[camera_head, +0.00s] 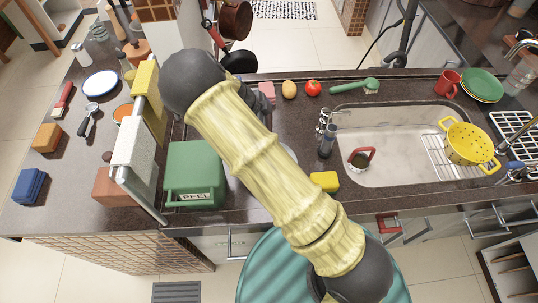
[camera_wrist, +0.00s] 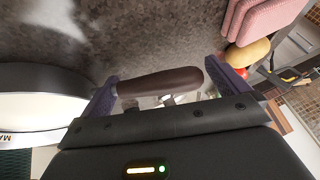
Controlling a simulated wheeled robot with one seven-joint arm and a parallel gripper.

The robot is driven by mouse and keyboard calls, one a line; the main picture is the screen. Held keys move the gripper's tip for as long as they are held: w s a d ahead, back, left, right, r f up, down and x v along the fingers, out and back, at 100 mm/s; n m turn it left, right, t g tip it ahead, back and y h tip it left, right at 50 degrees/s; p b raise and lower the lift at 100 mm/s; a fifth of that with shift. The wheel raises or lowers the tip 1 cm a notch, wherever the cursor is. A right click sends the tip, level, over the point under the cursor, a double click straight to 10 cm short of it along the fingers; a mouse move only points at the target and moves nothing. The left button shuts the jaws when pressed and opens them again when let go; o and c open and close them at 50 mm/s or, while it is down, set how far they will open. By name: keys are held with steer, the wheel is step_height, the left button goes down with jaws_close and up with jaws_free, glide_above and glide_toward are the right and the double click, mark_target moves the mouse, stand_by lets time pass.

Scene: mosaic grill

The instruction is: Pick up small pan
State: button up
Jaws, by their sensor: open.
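In the wrist view, a brown handle (camera_wrist: 160,82) lies lengthwise across the gap between my two purple fingers. A round pan-like thing with a dark rim and pale inside (camera_wrist: 40,108) is at the left edge, beyond the left finger. The left finger covers the place between them, so I cannot tell if they join. My gripper (camera_wrist: 168,88) is open, and its fingers are apart at the two ends of the handle. In the head view my arm hides the gripper and most of this area; only a pale curved edge (camera_head: 290,152) shows beside the arm.
Pink blocks (camera_wrist: 262,22) and a potato (camera_wrist: 247,54) are close to the right finger. A green box (camera_head: 195,178) stands left of my arm. A yellow sponge (camera_head: 324,181) and the sink (camera_head: 400,175) are to the right. Some speckled counter (camera_head: 238,214) is bare near the front edge.

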stand_by(0.4)
steer(key=c, duration=1.3)
steer(key=shift+c, duration=0.2)
step_height(320, 180, up, 10)
steer(key=shift+r+b, duration=0.1)
steer(key=shift+b, duration=1)
